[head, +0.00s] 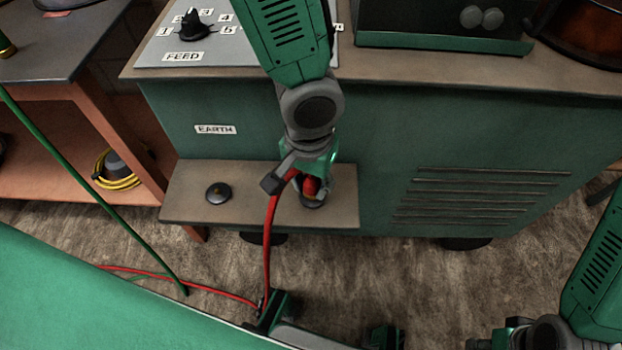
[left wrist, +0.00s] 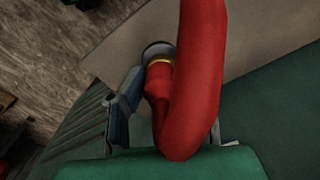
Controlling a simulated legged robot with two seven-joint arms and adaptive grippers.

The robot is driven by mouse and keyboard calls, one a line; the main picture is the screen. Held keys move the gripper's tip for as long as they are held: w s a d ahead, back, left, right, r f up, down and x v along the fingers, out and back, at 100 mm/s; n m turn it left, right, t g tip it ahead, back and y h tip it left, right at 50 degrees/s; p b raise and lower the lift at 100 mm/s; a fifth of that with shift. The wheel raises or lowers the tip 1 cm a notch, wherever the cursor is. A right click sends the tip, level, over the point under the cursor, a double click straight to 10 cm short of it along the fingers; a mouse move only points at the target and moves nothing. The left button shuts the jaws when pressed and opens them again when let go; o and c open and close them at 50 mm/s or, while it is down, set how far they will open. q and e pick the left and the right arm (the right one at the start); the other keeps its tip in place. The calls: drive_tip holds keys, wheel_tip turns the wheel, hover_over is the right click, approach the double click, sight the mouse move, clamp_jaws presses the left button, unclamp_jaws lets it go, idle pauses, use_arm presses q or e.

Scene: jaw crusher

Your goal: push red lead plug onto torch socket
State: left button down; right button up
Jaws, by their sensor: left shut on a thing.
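My left gripper (head: 300,182) is shut on the red lead plug (head: 311,186), above the right part of the narrow shelf. In the left wrist view, the red plug (left wrist: 158,85) shows between a grey-blue finger and the thick red lead, with a gold ring at its tip. The tip meets or nearly meets a round grey socket (left wrist: 157,50); I cannot tell how far it is on. In the head view, the dark socket (head: 313,203) shows just under the plug. Any label above it is hidden by my arm. My right arm shows at the right edge, its gripper not clearly visible.
A second dark round socket (head: 218,192) is on the shelf (head: 260,211) at the left, below the EARTH label (head: 215,129). The red lead (head: 269,240) hangs down to the floor. A green cable (head: 95,204) runs at the left. The FEED knob (head: 193,25) is above.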

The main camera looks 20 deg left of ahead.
sight(310, 178)
use_arm(q)
drive_tip(key=shift+f, duration=0.55)
drive_tip(key=c, duration=1.2)
unclamp_jaws()
drive_tip(key=shift+b, duration=0.3)
drive_tip(key=shift+o, duration=0.2)
drive_tip(key=shift+r, duration=0.1)
wheel_tip(310, 178, up, 12)
drive_tip(key=shift+f, duration=0.15)
